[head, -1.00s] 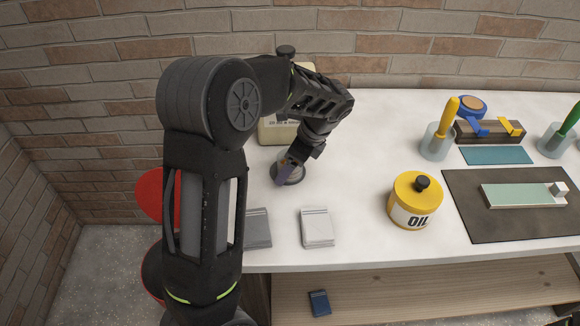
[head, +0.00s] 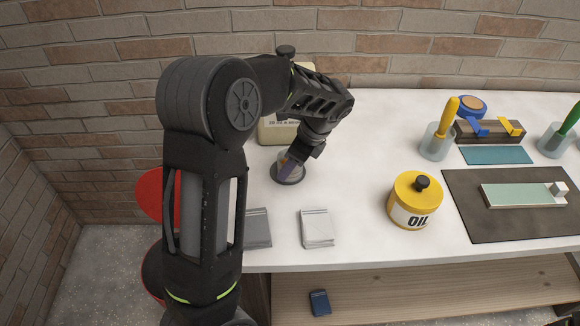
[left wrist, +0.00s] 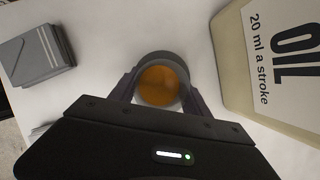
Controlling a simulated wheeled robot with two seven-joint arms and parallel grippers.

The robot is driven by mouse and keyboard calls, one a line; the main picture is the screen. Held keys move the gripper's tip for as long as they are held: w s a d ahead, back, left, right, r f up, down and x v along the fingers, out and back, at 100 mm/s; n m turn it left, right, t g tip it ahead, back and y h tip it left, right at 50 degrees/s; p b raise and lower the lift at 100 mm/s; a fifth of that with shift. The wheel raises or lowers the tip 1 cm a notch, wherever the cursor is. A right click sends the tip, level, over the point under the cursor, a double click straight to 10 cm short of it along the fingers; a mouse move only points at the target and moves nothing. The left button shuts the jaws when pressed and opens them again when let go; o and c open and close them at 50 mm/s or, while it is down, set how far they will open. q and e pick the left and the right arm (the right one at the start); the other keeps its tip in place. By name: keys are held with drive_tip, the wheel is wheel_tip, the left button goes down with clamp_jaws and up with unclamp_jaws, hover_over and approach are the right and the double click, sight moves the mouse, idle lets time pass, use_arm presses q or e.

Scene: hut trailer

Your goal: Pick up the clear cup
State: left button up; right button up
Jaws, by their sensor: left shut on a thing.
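The clear cup (head: 285,160), with orange contents, is at the back left of the white worktop, over a dark round base (head: 288,177). In the left wrist view the cup (left wrist: 159,86) is seen from above, between the two fingers. My left gripper (head: 290,162) reaches down over it and is shut on it, one finger on either side. The fingers hide part of the cup. I cannot tell whether the cup is clear of the dark base. My right gripper is not in view.
A cream oil container (head: 276,133) stands close behind the cup. A yellow oil pot (head: 415,200) stands to the right, beside a dark mat (head: 470,215). The worktop between cup and pot is clear.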

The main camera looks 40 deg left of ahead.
use_arm(q)
wheel_tip(320, 180, up, 10)
drive_tip(key=shift+b, duration=0.45)
idle(0.8)
